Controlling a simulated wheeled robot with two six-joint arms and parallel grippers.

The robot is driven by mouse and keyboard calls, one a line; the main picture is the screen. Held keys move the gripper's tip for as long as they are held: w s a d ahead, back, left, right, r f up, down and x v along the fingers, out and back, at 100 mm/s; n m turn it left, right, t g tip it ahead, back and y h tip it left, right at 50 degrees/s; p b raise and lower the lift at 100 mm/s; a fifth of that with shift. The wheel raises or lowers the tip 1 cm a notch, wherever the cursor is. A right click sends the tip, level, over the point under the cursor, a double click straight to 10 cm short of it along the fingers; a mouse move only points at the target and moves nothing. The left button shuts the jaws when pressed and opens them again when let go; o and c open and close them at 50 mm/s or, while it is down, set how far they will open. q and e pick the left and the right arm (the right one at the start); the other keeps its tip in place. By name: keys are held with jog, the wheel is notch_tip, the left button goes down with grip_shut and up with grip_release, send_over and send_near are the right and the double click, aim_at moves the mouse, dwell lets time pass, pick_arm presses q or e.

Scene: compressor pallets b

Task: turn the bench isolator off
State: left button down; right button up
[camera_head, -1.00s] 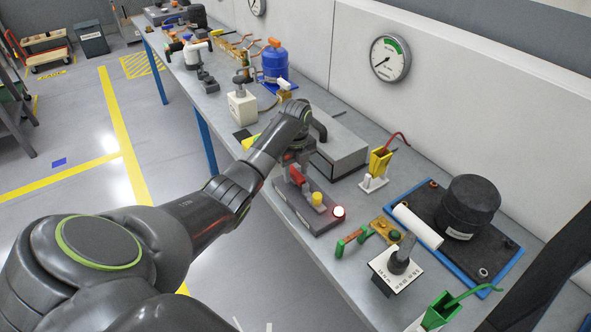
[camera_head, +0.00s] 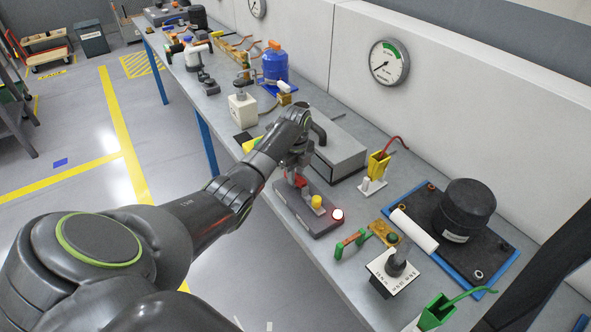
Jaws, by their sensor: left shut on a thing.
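My left gripper (camera_head: 297,176) reaches down over the far end of the box and is shut on the red lever. The gripper and wrist hide part of the lever, so its exact angle is hard to tell. My right gripper is out of view.
A grey case (camera_head: 340,150) stands just behind the gripper. A yellow holder (camera_head: 378,165), a green-handled tool (camera_head: 349,243), a black dial on a white plate (camera_head: 395,268) and a blue-edged tray (camera_head: 497,281) lie to the right.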

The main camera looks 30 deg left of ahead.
pick_arm(q)
jog(key=n+p, duration=0.1)
jog(key=n, duration=0.1)
jog(key=n+p, duration=0.1)
jog(key=shift+r+n+p, duration=0.2)
jog(key=shift+n+p, duration=0.15)
jog(key=shift+n, duration=0.05)
jog(key=n+p, duration=0.2)
jog(key=n, duration=0.1)
jog(key=shift+n, duration=0.3)
jog(key=n+p, duration=0.1)
jog(key=n, duration=0.3)
jog(key=shift+p, duration=0.4)
jog(key=shift+w+f+n+p, duration=0.1)
jog(key=shift+n+p, duration=0.45)
jog(key=shift+n, duration=1.45)
jog(key=c, duration=1.2)
grip_release()
jog(key=shift+r, duration=0.35)
notch_tip(320, 180, up, 17)
jog(key=b, duration=0.2)
jog(key=shift+f, duration=0.2)
